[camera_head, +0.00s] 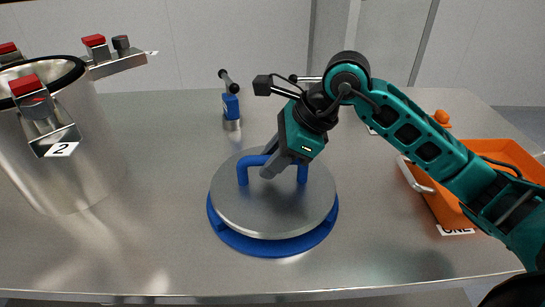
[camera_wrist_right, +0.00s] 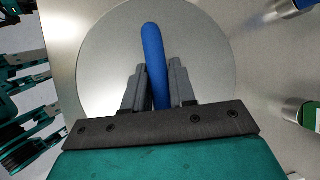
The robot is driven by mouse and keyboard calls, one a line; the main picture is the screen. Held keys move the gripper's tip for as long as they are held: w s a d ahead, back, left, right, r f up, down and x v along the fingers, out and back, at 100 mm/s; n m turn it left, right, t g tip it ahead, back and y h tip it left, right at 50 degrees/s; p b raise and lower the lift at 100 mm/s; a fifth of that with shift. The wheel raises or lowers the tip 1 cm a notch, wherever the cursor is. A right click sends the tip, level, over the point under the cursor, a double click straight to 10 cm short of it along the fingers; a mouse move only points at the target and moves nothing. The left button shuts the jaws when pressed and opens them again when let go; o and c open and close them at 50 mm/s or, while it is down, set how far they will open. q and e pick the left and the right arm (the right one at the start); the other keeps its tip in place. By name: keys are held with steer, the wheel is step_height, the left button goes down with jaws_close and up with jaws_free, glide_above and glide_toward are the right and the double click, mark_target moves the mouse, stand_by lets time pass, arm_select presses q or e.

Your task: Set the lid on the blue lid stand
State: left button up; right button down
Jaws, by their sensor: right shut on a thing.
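The lid (camera_head: 272,203) is a round metal disc with a blue bar handle (camera_head: 243,173). It lies over the blue lid stand (camera_head: 275,246), whose rim shows below and to the left of it. I cannot tell whether the lid touches the stand all round. My right gripper (camera_head: 271,166) is shut on the lid's handle. In the right wrist view the blue handle (camera_wrist_right: 154,55) runs between the two grey fingers (camera_wrist_right: 158,85), with the metal lid (camera_wrist_right: 110,50) behind it. My left gripper is not in view.
A steel vessel (camera_head: 70,150) with red-topped clamps and a "2" label stands at the left. A blue-and-metal tool (camera_head: 231,108) is behind the lid. An orange tray (camera_head: 440,207) with a metal handle sits at the right. The table (camera_head: 150,240) is clear between vessel and stand.

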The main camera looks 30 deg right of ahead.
steer(key=shift+w+r, duration=0.1)
steer(key=shift+r, duration=0.05)
stand_by(0.3)
steer(key=c, duration=0.9)
jaws_free()
steer(key=shift+o, duration=0.3)
steer(key=shift+s+f, duration=0.2)
steer(key=shift+f, duration=0.2)
steer(key=p+v, duration=0.1)
steer(key=v, duration=1.2)
steer(key=shift+r, duration=0.2)
